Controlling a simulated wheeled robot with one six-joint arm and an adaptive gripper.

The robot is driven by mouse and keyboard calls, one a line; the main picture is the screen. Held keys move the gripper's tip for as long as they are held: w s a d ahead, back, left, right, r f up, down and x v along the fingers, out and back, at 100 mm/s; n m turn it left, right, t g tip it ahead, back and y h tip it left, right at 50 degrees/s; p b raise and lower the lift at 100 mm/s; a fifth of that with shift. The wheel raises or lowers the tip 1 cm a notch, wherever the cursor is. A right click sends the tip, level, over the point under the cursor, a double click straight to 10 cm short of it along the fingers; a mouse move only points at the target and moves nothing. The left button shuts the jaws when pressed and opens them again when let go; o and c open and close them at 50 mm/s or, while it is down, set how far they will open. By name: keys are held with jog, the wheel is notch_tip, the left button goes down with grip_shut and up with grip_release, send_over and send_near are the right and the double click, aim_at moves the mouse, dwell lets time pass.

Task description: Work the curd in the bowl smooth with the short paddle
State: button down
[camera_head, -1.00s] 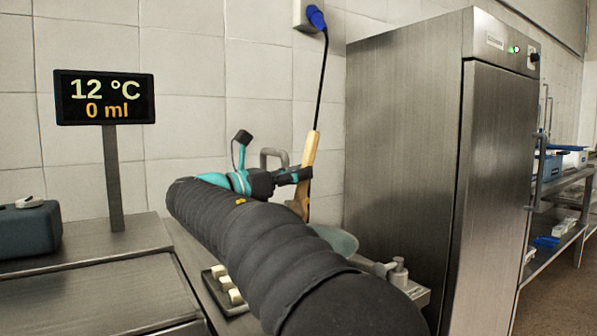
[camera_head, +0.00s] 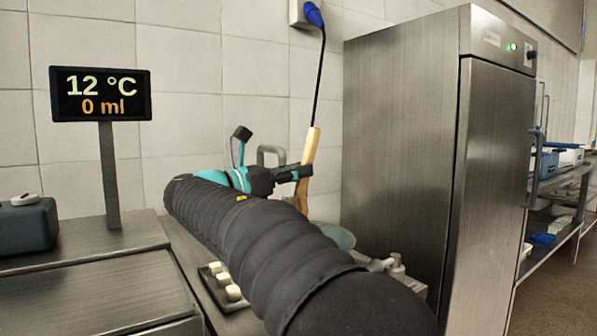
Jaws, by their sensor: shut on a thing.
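My gripper (camera_head: 302,173) is shut on a pale wooden paddle (camera_head: 311,148), which stands nearly upright with its handle above the jaws. The paddle's lower end is hidden behind my arm. A greenish bowl (camera_head: 339,236) shows only in part, just right of the paddle and behind my arm. The curd in it cannot be seen, and I cannot tell whether the paddle touches it.
A tray (camera_head: 213,284) with several white blocks lies left of my arm. A display (camera_head: 101,94) reads 12 °C and 0 ml. A tall steel cabinet (camera_head: 400,130) stands close on the right. A metal fitting (camera_head: 397,265) sits near the bowl.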

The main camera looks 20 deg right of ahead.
jog(key=shift+w+a+r, duration=0.1)
jog(key=shift+w+a, duration=0.05)
jog(key=shift+w, duration=0.3)
jog(key=shift+s+d, duration=0.3)
jog(key=shift+s, duration=0.6)
jog(key=shift+w, duration=0.15)
jog(key=shift+w+a, duration=0.3)
jog(key=shift+w, duration=0.5)
jog(key=shift+s, duration=0.1)
jog(key=shift+s+d+f, duration=0.1)
jog(key=shift+s+d, duration=0.05)
jog(key=shift+s, duration=0.3)
jog(key=shift+s+d+f, duration=0.1)
jog(key=shift+s+d, duration=0.05)
jog(key=shift+s, duration=0.25)
jog(key=shift+w, duration=0.15)
